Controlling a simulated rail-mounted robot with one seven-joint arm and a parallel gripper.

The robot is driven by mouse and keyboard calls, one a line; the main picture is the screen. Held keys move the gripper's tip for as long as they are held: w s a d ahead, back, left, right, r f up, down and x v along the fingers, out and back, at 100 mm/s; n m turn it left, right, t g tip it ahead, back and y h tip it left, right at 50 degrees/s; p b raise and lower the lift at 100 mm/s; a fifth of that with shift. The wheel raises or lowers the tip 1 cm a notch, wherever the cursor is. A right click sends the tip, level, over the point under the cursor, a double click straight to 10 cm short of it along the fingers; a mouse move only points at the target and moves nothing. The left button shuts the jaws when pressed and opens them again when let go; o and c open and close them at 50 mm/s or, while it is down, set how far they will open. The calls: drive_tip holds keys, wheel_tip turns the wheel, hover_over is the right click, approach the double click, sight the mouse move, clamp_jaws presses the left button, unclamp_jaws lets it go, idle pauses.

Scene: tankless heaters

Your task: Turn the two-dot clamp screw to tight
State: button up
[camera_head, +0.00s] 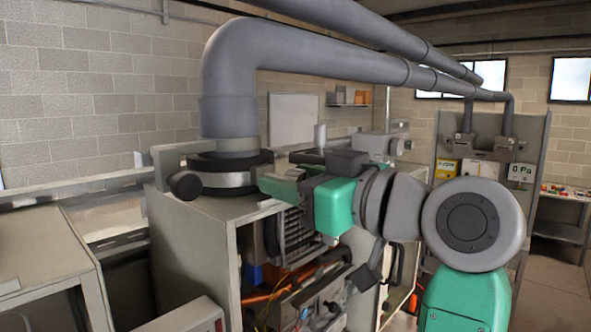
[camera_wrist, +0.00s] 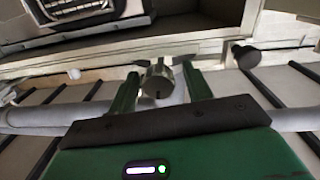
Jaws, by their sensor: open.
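A round clamp (camera_head: 224,181) wraps the foot of the thick grey pipe on top of the heater cabinet. A dark round knob (camera_head: 186,185) sticks out at its left side. My gripper (camera_head: 272,181) is at the clamp's right side, above the cabinet top. In the wrist view my gripper (camera_wrist: 161,70) is open, its two green fingers on either side of a metallic cylindrical knob (camera_wrist: 157,82). I cannot tell whether the fingers touch it. Another dark knob (camera_wrist: 247,56) shows to the right, outside the fingers. No dot marks can be made out on either knob.
The open cabinet (camera_head: 190,235) stands below, with pipes and wires inside. A bench (camera_head: 40,245) is at left.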

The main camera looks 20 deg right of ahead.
drive_tip(key=c, duration=1)
drive_tip(key=m, duration=0.4)
drive_tip(key=shift+m, duration=0.3)
drive_tip(key=o, duration=1)
drive_tip(key=shift+d, duration=0.1)
drive_tip(key=b+v, duration=0.3)
drive_tip(key=v, duration=0.4)
drive_tip(key=shift+s, duration=0.35)
drive_tip(key=shift+d+r, duration=0.1)
drive_tip(key=shift+d, duration=0.05)
